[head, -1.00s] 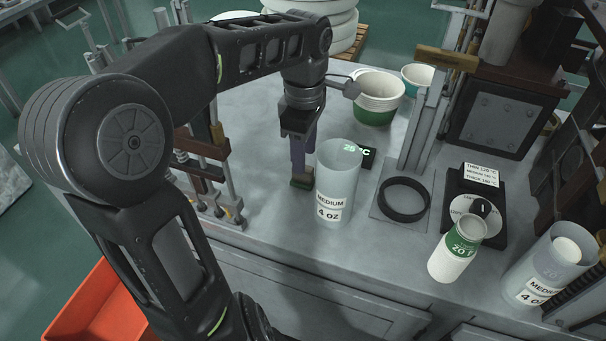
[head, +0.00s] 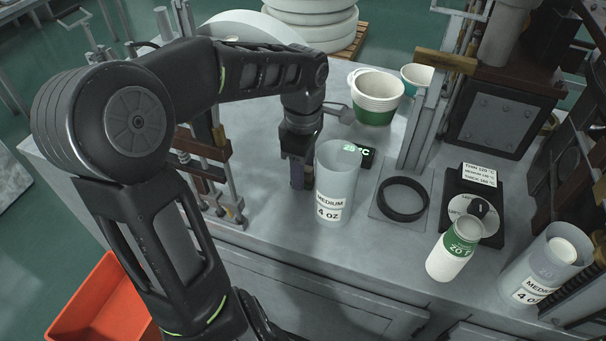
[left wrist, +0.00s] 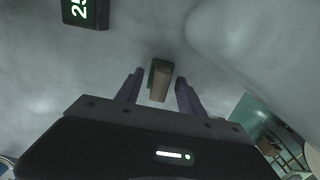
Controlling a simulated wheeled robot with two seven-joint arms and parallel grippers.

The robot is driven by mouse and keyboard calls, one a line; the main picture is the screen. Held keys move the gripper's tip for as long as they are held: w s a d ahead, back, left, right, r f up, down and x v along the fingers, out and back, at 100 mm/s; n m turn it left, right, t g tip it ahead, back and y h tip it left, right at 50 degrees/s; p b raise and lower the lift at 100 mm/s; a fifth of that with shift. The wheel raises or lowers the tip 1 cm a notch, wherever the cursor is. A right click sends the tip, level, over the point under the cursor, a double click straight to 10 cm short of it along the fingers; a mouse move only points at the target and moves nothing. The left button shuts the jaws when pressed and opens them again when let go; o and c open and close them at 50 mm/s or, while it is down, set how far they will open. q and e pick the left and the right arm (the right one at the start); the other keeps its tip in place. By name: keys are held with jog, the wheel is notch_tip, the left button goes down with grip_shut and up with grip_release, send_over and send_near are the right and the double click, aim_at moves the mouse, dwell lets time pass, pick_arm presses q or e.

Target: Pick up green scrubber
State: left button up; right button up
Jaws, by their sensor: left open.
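The green scrubber (left wrist: 153,76), a small block with a green side and a tan side, lies on the grey worktop. In the left wrist view it sits between the two fingertips, with a visible gap on both sides. My left gripper (left wrist: 160,86) is open, pointing down over it with purple-grey fingers. In the head view the left gripper (head: 303,184) is beside the tall clear MEDIUM 4 OZ cup container, and the scrubber is hidden there. My right gripper is not in view.
The MEDIUM 4 OZ container (head: 330,190) stands close to the right of the gripper. A dark temperature display (head: 367,158) is behind it. A metal clamp fixture (head: 210,170) is at left.

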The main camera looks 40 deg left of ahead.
pick_arm(q)
jog(key=shift+c, duration=0.4)
grip_shut()
